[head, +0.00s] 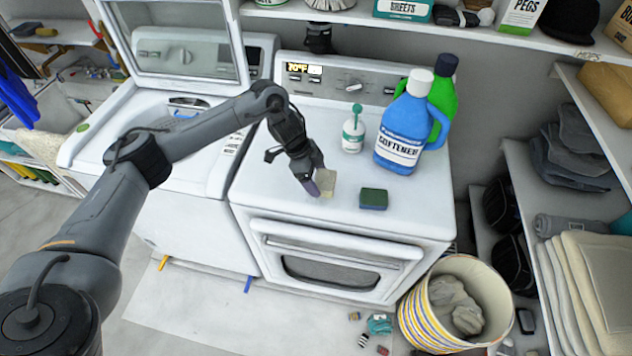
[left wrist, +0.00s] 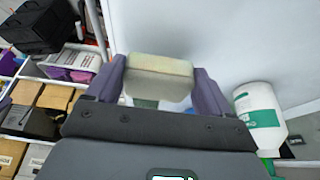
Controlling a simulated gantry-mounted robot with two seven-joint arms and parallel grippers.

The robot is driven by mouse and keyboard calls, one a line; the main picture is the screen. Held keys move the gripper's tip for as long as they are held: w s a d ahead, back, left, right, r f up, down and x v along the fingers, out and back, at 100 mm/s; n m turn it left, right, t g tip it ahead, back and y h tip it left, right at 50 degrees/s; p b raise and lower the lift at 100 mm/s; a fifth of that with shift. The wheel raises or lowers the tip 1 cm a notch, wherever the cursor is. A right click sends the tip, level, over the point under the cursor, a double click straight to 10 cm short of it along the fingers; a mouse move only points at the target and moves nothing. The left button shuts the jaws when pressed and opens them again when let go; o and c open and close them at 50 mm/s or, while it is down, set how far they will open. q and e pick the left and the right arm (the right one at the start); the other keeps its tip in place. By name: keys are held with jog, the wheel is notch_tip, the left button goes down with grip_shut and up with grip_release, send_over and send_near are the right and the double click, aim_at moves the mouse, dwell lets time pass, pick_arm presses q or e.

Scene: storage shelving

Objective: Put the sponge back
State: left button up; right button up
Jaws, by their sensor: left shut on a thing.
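My left gripper (head: 318,184) reaches over the front middle of the white dryer top. It is shut on a pale beige sponge (head: 327,180). In the left wrist view the sponge (left wrist: 160,76) sits between the two purple fingers. In the head view it is close to the dryer top; I cannot tell whether it touches. A second sponge, dark with a green side (head: 373,198), lies flat on the dryer top (head: 290,200), a little right of the gripper. My right gripper is not in view.
A white bottle with a green pump (head: 353,130), a blue softener jug (head: 402,130) and a green jug (head: 443,98) stand behind on the dryer. The washer (head: 160,205) with its raised lid is at left. A striped basket (head: 455,300) stands on the floor at right.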

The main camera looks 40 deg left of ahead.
aim_at(316, 183)
pick_arm(q)
notch_tip(316, 183, down, 3)
jog(key=shift+r+p, duration=0.1)
jog(key=shift+p, duration=0.2)
jog(key=shift+f, duration=0.25)
jog(key=o, duration=0.8)
jog(key=shift+r, duration=0.15)
